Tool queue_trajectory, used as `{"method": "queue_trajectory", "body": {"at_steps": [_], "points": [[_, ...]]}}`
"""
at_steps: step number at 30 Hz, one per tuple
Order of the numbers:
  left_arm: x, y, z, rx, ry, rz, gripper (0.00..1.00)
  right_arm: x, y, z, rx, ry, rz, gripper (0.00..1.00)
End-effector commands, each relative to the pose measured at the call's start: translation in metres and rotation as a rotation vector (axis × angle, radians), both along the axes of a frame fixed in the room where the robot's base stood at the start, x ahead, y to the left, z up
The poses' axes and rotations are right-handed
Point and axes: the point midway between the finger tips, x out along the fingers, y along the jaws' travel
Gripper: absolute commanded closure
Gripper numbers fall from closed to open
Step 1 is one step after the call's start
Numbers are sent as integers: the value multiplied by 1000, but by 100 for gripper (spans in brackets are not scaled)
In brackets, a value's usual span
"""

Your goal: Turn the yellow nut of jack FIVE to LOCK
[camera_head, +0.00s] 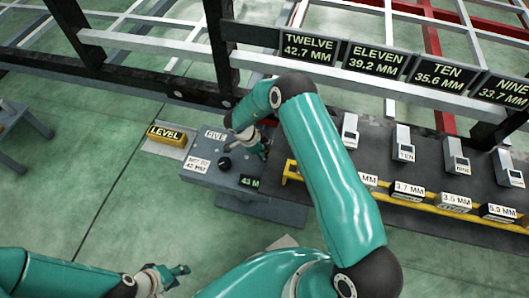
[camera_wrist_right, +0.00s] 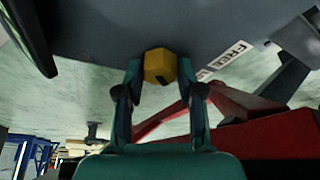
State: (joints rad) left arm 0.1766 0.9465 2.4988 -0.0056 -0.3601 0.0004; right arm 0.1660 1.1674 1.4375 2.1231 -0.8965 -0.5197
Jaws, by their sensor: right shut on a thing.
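Jack FIVE is the grey box (camera_head: 215,180) with a FIVE label and a small sign that seems to say set to 42 mm. In the right wrist view the yellow nut (camera_wrist_right: 160,65) sits on a grey face of the jack, with a dark mark on its lower edge. My right gripper (camera_wrist_right: 160,72) is shut on the nut, one finger on each side. In the head view my right gripper (camera_head: 258,146) is at the jack's far right side, and the nut is hidden there. My left gripper (camera_head: 177,272) is low at the left, away from the jack; its opening is unclear.
A FREE label (camera_wrist_right: 228,56) is on the grey face right of the nut; no LOCK label shows. A yellow LEVEL block (camera_head: 166,134) lies left of the jack. A yellow rail (camera_head: 405,196) with gauge blocks runs right. Chassis beams (camera_head: 150,45) cross behind.

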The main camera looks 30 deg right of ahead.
Motion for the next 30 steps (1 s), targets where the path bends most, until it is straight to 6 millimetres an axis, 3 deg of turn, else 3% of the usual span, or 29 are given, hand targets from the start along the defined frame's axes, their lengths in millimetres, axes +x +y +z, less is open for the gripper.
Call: {"method": "queue_trajectory", "body": {"at_steps": [9,18,19,22,23,30], "points": [[0,0,16,0,0,0,60,2,-1,1,0,-2,-217,100],[0,0,16,0,0,0,60,2,0,0,0,-3,-239,100],[0,0,16,0,0,0,60,2,-1,0,0,-3,-239,61],[0,0,16,0,0,0,60,2,-1,0,0,-3,-238,44],[0,0,15,0,0,0,60,2,0,0,0,-3,-238,41],[0,0,16,0,0,0,60,1,0,0,0,-1,-237,41]]}}
